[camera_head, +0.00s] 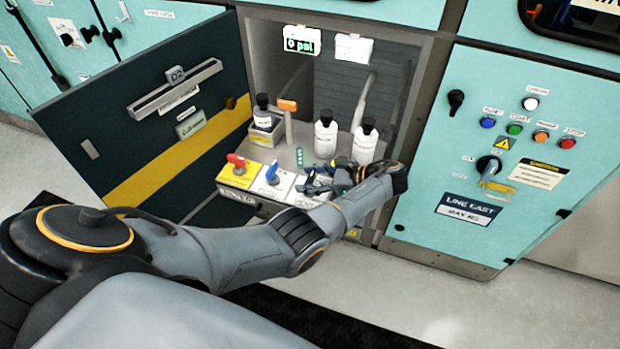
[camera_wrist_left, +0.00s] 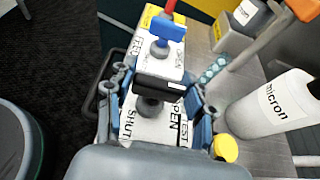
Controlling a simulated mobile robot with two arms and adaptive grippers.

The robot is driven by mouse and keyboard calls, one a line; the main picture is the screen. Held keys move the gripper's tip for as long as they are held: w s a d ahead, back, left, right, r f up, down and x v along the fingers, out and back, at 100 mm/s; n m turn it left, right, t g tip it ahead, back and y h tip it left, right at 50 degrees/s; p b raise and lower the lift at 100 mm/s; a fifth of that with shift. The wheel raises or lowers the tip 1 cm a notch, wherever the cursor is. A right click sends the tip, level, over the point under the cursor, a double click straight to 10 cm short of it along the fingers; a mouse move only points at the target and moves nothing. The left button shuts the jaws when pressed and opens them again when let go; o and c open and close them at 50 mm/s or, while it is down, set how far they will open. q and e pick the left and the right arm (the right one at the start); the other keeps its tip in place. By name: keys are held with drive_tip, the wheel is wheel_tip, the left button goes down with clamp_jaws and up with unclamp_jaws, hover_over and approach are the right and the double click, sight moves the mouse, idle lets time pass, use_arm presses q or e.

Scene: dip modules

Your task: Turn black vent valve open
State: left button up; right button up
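The black vent valve handle (camera_wrist_left: 165,88) sits on a white plate (camera_wrist_left: 150,125) marked SHUT and OPEN in the left wrist view. The handle bar lies across the picture. My left gripper (camera_wrist_left: 160,105) is over it, with one finger on each side of the bar and the fingers spread apart. I cannot tell whether the fingers touch its ends. In the head view my left gripper (camera_head: 318,187) is at the right end of the valve row and largely hides the black valve. My right gripper is not in view.
A blue valve (camera_head: 272,172) and a red valve (camera_head: 237,162) stand left of the black one. White bottles (camera_head: 325,137) stand close behind my gripper. The open drawer door (camera_head: 150,115) is at the left. A gauge (camera_head: 301,40) reads 0 psi.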

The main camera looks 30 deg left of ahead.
use_arm(q)
drive_tip(key=o, duration=0.3)
drive_tip(key=v, duration=0.7)
drive_tip(key=shift+w+d+r, duration=0.1)
drive_tip(key=shift+d, duration=0.1)
idle(0.4)
